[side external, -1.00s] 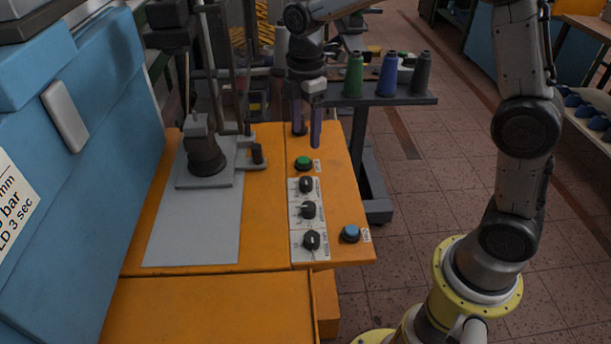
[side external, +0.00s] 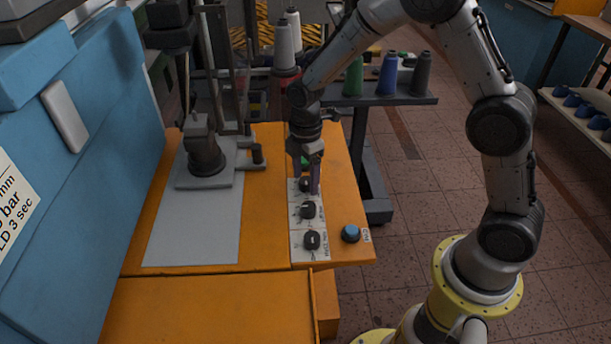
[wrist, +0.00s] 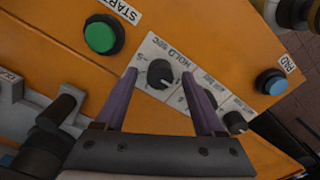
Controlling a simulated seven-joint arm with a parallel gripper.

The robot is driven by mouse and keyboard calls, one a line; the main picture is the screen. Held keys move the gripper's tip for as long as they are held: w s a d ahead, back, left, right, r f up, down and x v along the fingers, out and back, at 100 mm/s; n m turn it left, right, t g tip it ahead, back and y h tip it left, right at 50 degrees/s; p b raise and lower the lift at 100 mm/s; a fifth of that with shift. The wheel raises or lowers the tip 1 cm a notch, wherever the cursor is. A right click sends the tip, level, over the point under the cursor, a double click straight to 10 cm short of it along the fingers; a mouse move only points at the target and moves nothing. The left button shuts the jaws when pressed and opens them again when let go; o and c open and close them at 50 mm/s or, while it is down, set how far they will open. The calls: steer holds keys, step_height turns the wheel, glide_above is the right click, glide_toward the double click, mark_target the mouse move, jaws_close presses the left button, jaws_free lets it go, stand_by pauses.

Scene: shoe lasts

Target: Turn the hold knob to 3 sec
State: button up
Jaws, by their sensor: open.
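The hold knob (wrist: 161,73) is a black dial on a white plate lettered HOLD SEC in the wrist view. In the side view it (side external: 304,185) is the farthest of three knobs in a row, partly hidden by my gripper. My gripper (side external: 308,190) points down at this knob. In the wrist view my gripper (wrist: 160,80) is open, with its two purple fingers apart on either side of the knob. I cannot tell whether the fingers touch it or how high they are above the panel.
A green start button (wrist: 102,35) lies beyond the hold knob. Two more black knobs, a middle one (side external: 308,211) and a near one (side external: 312,240), follow in the row. A blue button (side external: 350,233) is at the right. A press post (side external: 205,150) stands left.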

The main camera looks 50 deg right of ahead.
jaws_close()
stand_by(0.4)
steer(key=shift+m, duration=0.3)
steer(key=m, duration=0.3)
steer(key=shift+m, duration=0.4)
steer(key=m, duration=1.3)
steer(key=shift+w+r, duration=0.1)
steer(key=shift+m, duration=0.3)
